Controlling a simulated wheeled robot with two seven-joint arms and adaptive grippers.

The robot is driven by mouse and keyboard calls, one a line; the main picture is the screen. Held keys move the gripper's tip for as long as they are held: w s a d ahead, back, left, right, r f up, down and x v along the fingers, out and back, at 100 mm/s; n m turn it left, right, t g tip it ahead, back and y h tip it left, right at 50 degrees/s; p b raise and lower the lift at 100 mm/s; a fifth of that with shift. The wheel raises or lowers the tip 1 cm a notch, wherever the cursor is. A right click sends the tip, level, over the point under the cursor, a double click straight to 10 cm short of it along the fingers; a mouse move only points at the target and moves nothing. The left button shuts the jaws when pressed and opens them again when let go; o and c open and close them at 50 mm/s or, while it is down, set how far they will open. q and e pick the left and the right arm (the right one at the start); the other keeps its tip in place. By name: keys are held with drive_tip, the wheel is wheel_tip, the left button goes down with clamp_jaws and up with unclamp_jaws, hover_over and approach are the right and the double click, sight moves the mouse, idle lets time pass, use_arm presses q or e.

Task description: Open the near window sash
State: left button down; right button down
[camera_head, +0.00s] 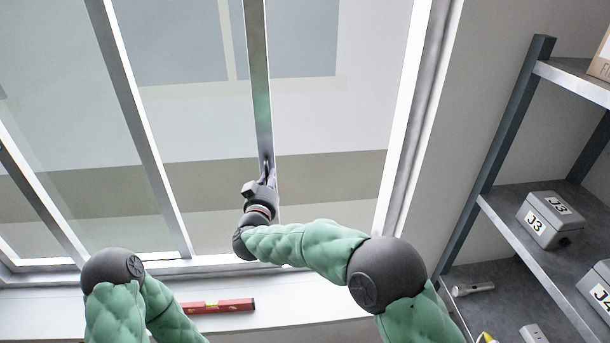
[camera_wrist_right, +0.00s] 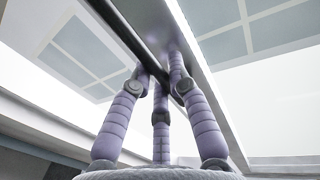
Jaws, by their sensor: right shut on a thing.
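The window sash's upright metal stile (camera_head: 258,85) runs down the middle of the head view. My right gripper (camera_head: 266,172) is at its lower part, shut on the stile. In the right wrist view the purple fingers (camera_wrist_right: 165,82) close around the grey stile (camera_wrist_right: 185,55). A wide bright opening lies between this stile and the right window jamb (camera_head: 412,115); whether glass fills it is hard to tell. My left arm shows at the lower left, but its gripper is out of view.
Further uprights (camera_head: 135,110) of the window stand to the left. A red spirit level (camera_head: 218,306) lies on the white sill (camera_head: 60,312). A shelf rack (camera_head: 515,115) with grey boxes (camera_head: 550,218) and a flashlight (camera_head: 473,289) stands at the right.

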approach(238, 170)
drive_tip(key=w+d, duration=0.1)
drive_tip(key=w, duration=0.2)
drive_tip(key=w+d, duration=0.1)
drive_tip(key=shift+w+d+p, duration=0.35)
drive_tip(key=shift+d, duration=0.05)
drive_tip(key=shift+a, duration=1.05)
drive_tip(key=c, duration=1.2)
unclamp_jaws()
drive_tip(key=shift+o, duration=0.2)
